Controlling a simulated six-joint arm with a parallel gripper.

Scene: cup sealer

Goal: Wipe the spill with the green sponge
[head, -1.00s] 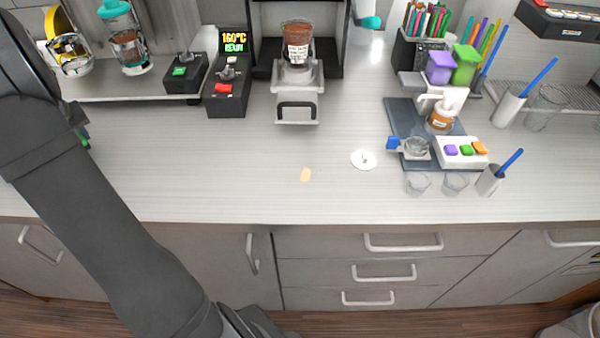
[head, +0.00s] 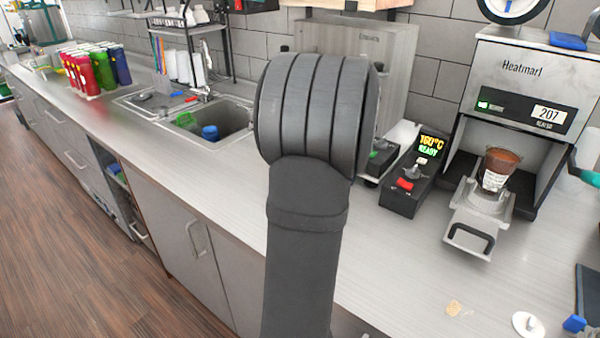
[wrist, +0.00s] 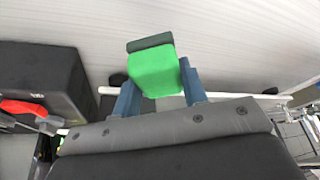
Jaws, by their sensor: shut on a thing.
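The green sponge (wrist: 154,72), a green block with a dark grey-green layer on its far side, is between the two blue-grey fingers of my gripper (wrist: 159,78) in the wrist view. The fingers are shut on it, and pale countertop shows behind it. In the head view my own arm hides the gripper and the sponge. The spill (head: 454,308), a small tan patch, lies on the counter at the lower right of the head view, well to the right of my arm. The spill is not in the wrist view.
A black control box with a red lever (head: 405,184) stands right of my arm; a black box with a red part (wrist: 30,108) is close left of the gripper. The sealer (head: 527,70) holds a filled cup (head: 497,170). A white disc (head: 528,325) lies near the spill.

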